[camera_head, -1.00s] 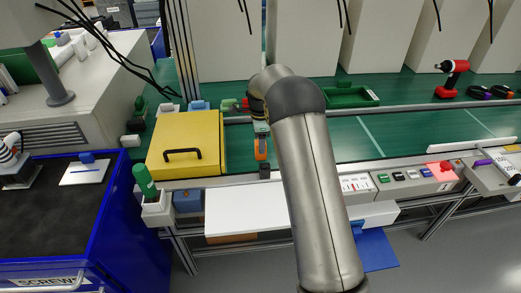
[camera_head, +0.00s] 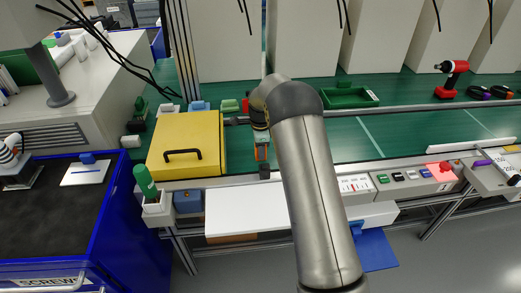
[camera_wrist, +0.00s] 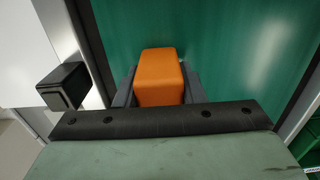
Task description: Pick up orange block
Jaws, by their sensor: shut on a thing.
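The orange block (camera_wrist: 160,77) shows large in the wrist view, between the two dark fingers of my gripper (camera_wrist: 158,92). The fingers are shut on its sides. Behind it is the green table surface (camera_wrist: 225,45). In the head view the orange block (camera_head: 262,153) is a small patch below my gripper (camera_head: 261,140), to the right of the yellow box. My arm covers part of the area around it. I cannot tell whether the block touches the table.
A yellow box (camera_head: 186,140) with a black handle stands close on the left. A green tray (camera_head: 350,97) lies further back on the right. A black block-like part (camera_wrist: 63,86) sits at the table's front edge. Green table to the right is mostly clear.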

